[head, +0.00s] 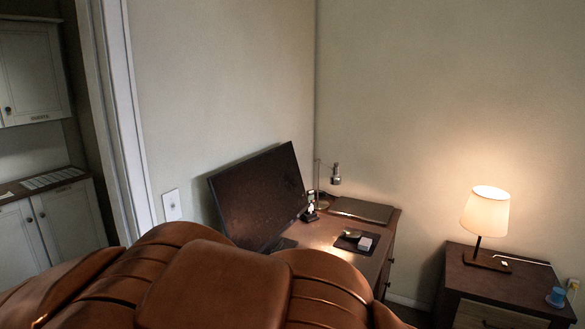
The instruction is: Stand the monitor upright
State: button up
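The monitor (258,195) is a wide dark screen at the back left of the wooden desk (365,263), close to the wall. It looks tilted, with its right end higher in the picture than its left. I cannot tell whether it touches the wall. Its lower left part and most of its foot are hidden behind the brown leather seat in front. I do not see my gripper in the head view, and nothing visibly holds the monitor.
A brown leather seat (215,285) fills the foreground and hides the desk's near left. On the desk are a metal desk lamp (336,176), a small dark-and-white object (309,208), a dark flat folder (361,210) and a small tray (347,244). A lit table lamp (485,212) stands on the right cabinet.

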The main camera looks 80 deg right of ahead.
aim_at(257, 199)
jog(key=z, duration=1.55)
